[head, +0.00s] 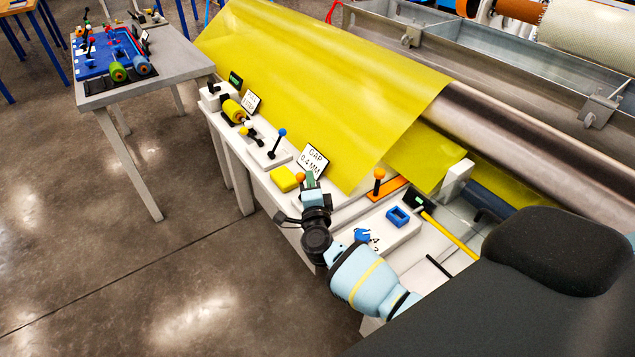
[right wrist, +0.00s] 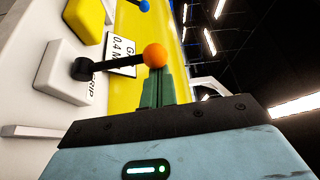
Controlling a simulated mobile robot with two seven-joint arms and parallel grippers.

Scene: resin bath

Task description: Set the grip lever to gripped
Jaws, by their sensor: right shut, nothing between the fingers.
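The grip lever (right wrist: 115,64) is a black rod with an orange ball knob (right wrist: 155,55). It stands out from a white block (right wrist: 62,72) with a label ending in "GRIP". In the head view its orange ball (head: 300,177) shows at the bench's front edge, just left of my right gripper (head: 311,181). In the right wrist view the green fingers of my right gripper (right wrist: 157,88) are shut and empty, with their tips right by the ball. I cannot tell whether they touch it. The lever's base is largely hidden in the head view. My left gripper is not in view.
A yellow block (head: 283,179) and a "GAP 0.4 MM" sign (head: 313,160) are close by. A blue-knobbed lever (head: 277,143) stands farther left, another orange-knobbed lever (head: 379,174) to the right. A yellow sheet (head: 320,85) hangs behind. Open floor lies in front.

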